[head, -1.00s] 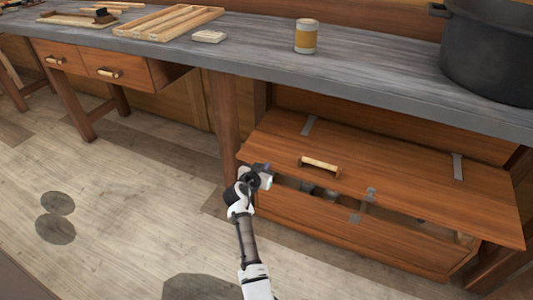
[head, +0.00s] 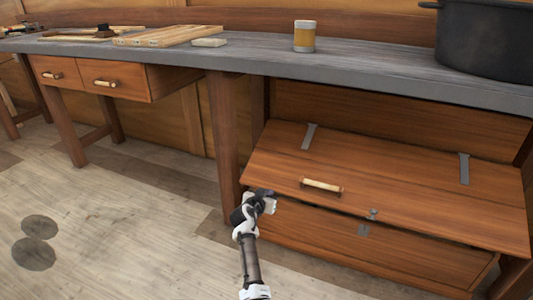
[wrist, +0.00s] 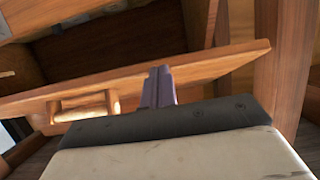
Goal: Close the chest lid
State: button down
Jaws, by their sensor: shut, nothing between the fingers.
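The wooden chest (head: 400,252) stands under the workbench. Its lid (head: 410,197) slopes down toward the front and is nearly down, with a narrow dark gap at its front edge. The lid has a pale handle (head: 322,185), grey hinge straps and a small metal latch (head: 373,214); a matching plate (head: 363,230) is on the chest front. My gripper (head: 266,196) is at the lid's front left corner, left of the handle. In the wrist view the shut, empty fingers (wrist: 158,88) overlap the lid's edge (wrist: 215,62); I cannot tell whether they touch. The chest's inside is hidden in the head view.
The grey workbench top (head: 190,58) overhangs the chest, with a table leg (head: 224,140) close to its left.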

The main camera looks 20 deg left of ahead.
jog(key=shift+w+f+b, duration=0.25)
jog(key=shift+f+b, duration=0.3)
jog(key=shift+f, duration=0.05)
jog(key=shift+r, duration=0.1)
